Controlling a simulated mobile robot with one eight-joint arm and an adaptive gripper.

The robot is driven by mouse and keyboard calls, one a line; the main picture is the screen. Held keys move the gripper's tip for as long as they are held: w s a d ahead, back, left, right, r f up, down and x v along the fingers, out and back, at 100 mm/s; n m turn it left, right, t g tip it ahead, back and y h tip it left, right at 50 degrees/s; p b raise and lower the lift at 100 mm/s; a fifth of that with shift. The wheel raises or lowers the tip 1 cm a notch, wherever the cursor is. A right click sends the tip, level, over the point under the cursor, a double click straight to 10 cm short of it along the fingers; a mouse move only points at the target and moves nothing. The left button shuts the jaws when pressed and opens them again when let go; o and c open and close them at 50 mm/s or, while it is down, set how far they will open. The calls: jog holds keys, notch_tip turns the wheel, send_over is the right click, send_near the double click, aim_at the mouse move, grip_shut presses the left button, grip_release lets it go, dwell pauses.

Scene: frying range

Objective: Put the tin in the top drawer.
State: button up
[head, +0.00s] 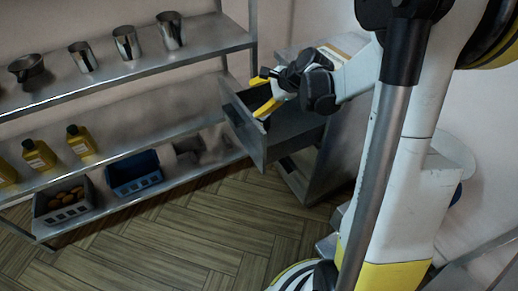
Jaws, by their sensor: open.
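The top drawer (243,131) of a grey metal cabinet is pulled out, to the left of my arm. My gripper (262,94) is open, its yellow fingers apart above the drawer's front left part, with nothing seen between them. The visible part of the drawer floor looks bare; part of the inside is hidden by the gripper and the drawer front. No thing is plainly the tin. Metal cups stand on the upper shelf (150,66), one of them (126,43) in the middle; I cannot tell whether any is the tin.
A dark pot (27,68) stands on the upper shelf. Yellow bottles (81,141) stand on the lower shelf (120,163). Below are a grey crate (64,208) with brown items and a blue crate (134,176). The wooden floor (190,235) in front is clear.

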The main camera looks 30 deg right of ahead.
jog(key=s+a+r+n+g+h, duration=0.1)
jog(key=s+a+r+n, duration=0.35)
jog(key=s, duration=0.25)
jog(key=s+a+r+n+h, duration=0.1)
jog(key=s+a+r+n, duration=0.2)
jog(key=s+a+n, duration=0.25)
jog(key=s+a+n+h, duration=0.1)
jog(key=s+a+n, duration=0.1)
jog(key=s+n, duration=0.7)
jog(key=s, duration=0.3)
jog(key=shift+s+f+h, duration=0.2)
jog(key=shift+s+h, duration=0.2)
